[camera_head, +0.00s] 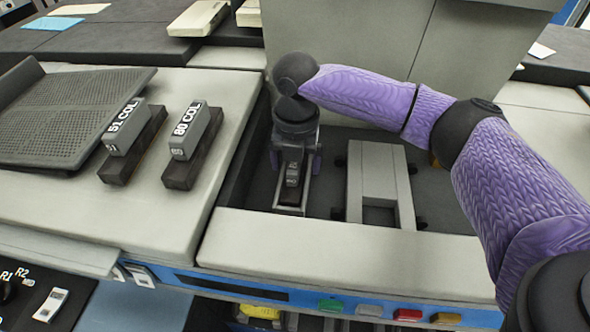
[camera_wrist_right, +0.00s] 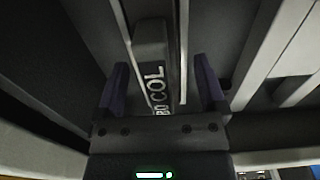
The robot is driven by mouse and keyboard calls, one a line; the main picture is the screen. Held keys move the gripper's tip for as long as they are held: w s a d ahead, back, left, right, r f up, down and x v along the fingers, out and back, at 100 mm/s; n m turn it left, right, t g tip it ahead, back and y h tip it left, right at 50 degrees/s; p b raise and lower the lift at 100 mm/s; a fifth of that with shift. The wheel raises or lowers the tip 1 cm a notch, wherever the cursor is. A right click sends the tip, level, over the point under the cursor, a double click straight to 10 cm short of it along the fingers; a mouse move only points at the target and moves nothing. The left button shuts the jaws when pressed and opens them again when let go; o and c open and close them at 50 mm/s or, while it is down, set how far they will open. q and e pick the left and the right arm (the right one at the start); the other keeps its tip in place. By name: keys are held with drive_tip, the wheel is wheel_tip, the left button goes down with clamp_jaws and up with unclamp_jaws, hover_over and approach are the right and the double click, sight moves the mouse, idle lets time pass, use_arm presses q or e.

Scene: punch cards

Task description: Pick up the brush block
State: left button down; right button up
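A grey brush block (camera_head: 292,174) sits in a narrow slot of the recessed bay, partly hidden by my right gripper. In the right wrist view the block (camera_wrist_right: 152,50) carries white lettering ending in "0 COL"; its first digit is unclear. My right gripper (camera_head: 297,165) points down over it. In the wrist view the purple fingers (camera_wrist_right: 162,92) stand open on either side of the block, with gaps at both sides. Two more grey blocks, labelled "51 COL" (camera_head: 125,127) and "80 COL" (camera_head: 190,132), sit upright on dark bases on the left counter. My left gripper is not in view.
A light grey raised frame (camera_head: 385,160) stands in the bay right of the slot. The bay's front ledge (camera_head: 330,250) and tall back panel (camera_head: 350,60) bound it. A dark perforated tray (camera_head: 60,115) lies at left. Coloured buttons (camera_head: 407,314) line the front.

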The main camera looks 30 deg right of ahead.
clamp_jaws()
